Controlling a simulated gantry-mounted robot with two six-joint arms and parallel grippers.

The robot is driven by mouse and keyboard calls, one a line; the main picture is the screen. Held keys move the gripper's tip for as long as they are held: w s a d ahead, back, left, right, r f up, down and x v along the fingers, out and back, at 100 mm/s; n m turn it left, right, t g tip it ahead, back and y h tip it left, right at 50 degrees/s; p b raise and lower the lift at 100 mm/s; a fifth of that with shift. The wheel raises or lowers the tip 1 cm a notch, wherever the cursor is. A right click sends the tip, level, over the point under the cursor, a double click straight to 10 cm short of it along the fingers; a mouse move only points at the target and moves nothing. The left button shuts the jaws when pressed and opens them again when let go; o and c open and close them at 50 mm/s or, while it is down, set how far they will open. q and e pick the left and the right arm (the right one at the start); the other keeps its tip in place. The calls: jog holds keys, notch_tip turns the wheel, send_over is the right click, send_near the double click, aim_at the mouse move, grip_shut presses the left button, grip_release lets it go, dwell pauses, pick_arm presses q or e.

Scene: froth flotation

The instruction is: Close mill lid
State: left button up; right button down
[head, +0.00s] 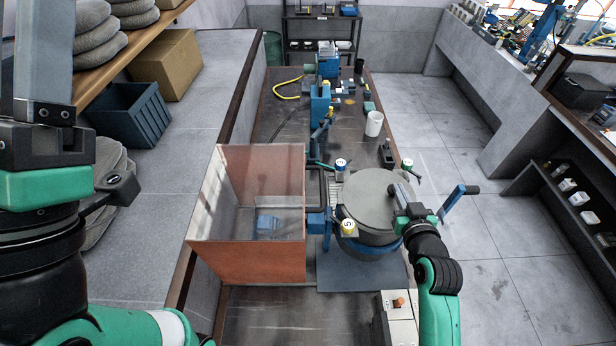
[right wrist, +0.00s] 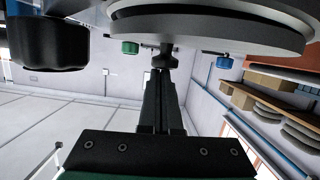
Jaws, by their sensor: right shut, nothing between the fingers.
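The mill lid (head: 362,197) is a round grey disc over the dark, blue-banded mill (head: 372,249) in the head view. It looks about level; whether it is fully seated I cannot tell. In the right wrist view the lid (right wrist: 215,35) fills the top as stacked grey discs. My right gripper (head: 392,191) is shut and empty at the lid's right edge. In the right wrist view its fingertips (right wrist: 163,65) are just below the lid; contact is unclear. My left gripper (head: 42,50) is close to the camera at far left, pointing up, its tips cut off by the frame.
An orange-brown open box (head: 250,262) stands left of the mill. A blue crank handle (head: 457,200) sticks out on the mill's right. A white cup (head: 374,124) stands behind. The floor to the right is clear.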

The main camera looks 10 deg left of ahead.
jog(key=shift+d+f, duration=0.15)
jog(key=shift+f, duration=0.15)
jog(key=shift+r, duration=0.1)
dwell(0.5)
notch_tip(320, 180, up, 4)
jog(key=p, duration=0.3)
jog(key=shift+w+r, duration=0.1)
jog(key=v, duration=1)
jog(key=shift+d, duration=0.2)
